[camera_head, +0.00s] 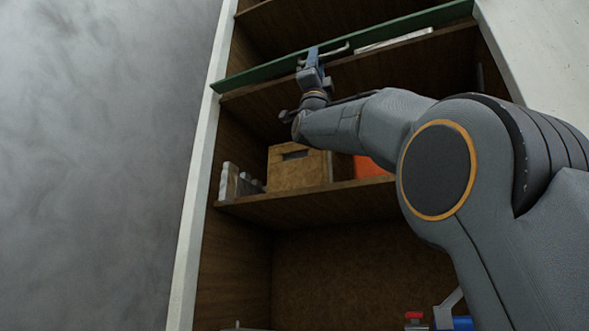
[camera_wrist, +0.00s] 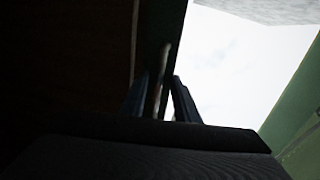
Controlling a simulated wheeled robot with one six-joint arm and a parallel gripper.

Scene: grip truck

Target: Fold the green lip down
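The green lip (camera_head: 250,74) stands as a long narrow board along the front edge of an upper shelf in the head view. A pale bar handle (camera_head: 338,49) is on its face. My gripper (camera_head: 313,54) is raised in front of the lip at the handle's left part. In the wrist view, the two fingers of my gripper (camera_wrist: 159,102) stand apart on either side of the thin handle bar (camera_wrist: 157,85). Narrow dark gaps seem to show beside the bar. The picture is dark, so contact is hard to see.
Below the lip, a shelf (camera_head: 305,194) holds a brown wooden box (camera_head: 296,168), an orange thing (camera_head: 371,166) and small grey items (camera_head: 240,182). White side walls (camera_head: 196,215) frame the shelves. A green surface (camera_wrist: 297,125) shows at right in the wrist view.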

